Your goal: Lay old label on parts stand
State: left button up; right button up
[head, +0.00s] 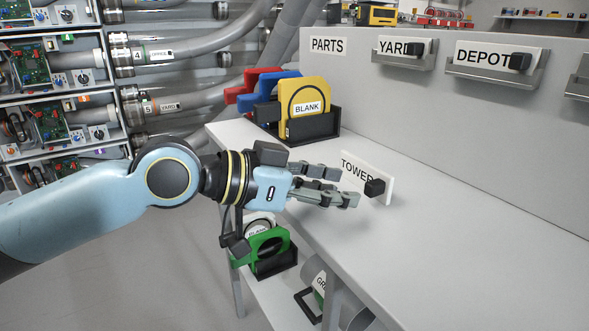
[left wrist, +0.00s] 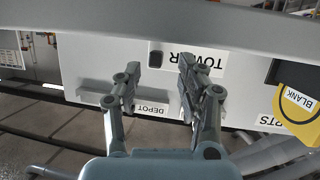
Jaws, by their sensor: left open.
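A white TOWER label (head: 357,169) with a black knob (head: 374,187) is at the grey-white parts stand (head: 447,215), just beyond my left fingertips. I cannot tell whether it lies flat or is tilted. My left gripper (head: 349,186) is open and empty, its fingers apart beside the label. In the left wrist view the label (left wrist: 204,62) appears upside down, its knob (left wrist: 155,58) in line with the gap between the open fingers (left wrist: 158,72). The fingers appear apart from the knob. My right gripper is not in view.
A black rack (head: 315,126) holds a yellow BLANK plate (head: 306,90) with blue and red plates behind. YARD (head: 396,47) and DEPOT (head: 484,55) labels sit in holders on the back panel. A green part (head: 262,243) is below. The stand's right side is clear.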

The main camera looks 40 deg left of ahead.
pick_arm(q)
jog(key=p+v, duration=0.5)
jog(key=v, duration=0.2)
jog(key=shift+r, duration=0.25)
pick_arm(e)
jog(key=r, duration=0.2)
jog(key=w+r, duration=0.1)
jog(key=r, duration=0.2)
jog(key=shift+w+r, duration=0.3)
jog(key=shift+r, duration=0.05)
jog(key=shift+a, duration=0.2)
pick_arm(q)
jog(key=shift+d, duration=0.1)
